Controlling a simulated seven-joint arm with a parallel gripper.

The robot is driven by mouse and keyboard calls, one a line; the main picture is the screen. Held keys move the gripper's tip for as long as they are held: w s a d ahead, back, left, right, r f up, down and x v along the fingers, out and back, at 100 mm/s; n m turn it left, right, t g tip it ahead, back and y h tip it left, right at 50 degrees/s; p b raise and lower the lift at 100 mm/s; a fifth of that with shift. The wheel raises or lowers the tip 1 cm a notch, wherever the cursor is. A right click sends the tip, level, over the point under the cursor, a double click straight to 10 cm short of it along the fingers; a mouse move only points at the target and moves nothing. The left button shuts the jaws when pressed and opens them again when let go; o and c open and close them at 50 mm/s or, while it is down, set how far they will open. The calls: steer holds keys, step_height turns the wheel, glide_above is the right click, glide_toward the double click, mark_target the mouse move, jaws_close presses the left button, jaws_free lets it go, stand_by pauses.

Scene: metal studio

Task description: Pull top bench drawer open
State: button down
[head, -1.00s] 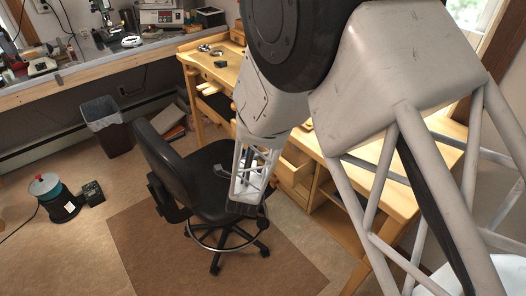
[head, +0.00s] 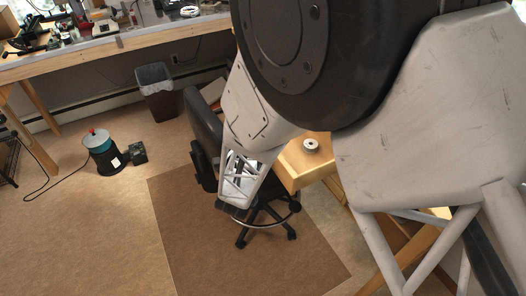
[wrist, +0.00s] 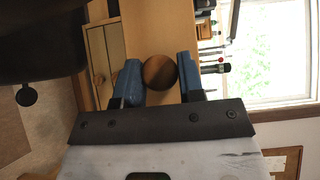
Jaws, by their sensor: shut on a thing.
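In the wrist view a round dark wooden knob (wrist: 160,72) sits between the two blue fingers of my gripper (wrist: 160,80). The fingers are shut on it from both sides. Pale wood of the drawer (wrist: 158,25) shows beyond the knob. In the head view a pale wooden box shape (head: 292,176), which looks like the pulled-out drawer, stands out beside my gripper's white frame. A small dark-and-silver ring (head: 311,145) shows at it. The fingers and knob are hidden in the head view, and my arm covers most of the bench.
A black swivel chair (head: 203,122) stands close by my gripper, its base on a brown mat (head: 240,265).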

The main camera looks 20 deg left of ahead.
steer(key=shift+s+a, duration=0.15)
steer(key=c, duration=0.8)
jaws_free()
steer(key=shift+o, duration=0.2)
steer(key=shift+s, duration=0.1)
steer(key=s, duration=0.7)
steer(key=shift+s, duration=0.3)
steer(key=shift+w, duration=0.1)
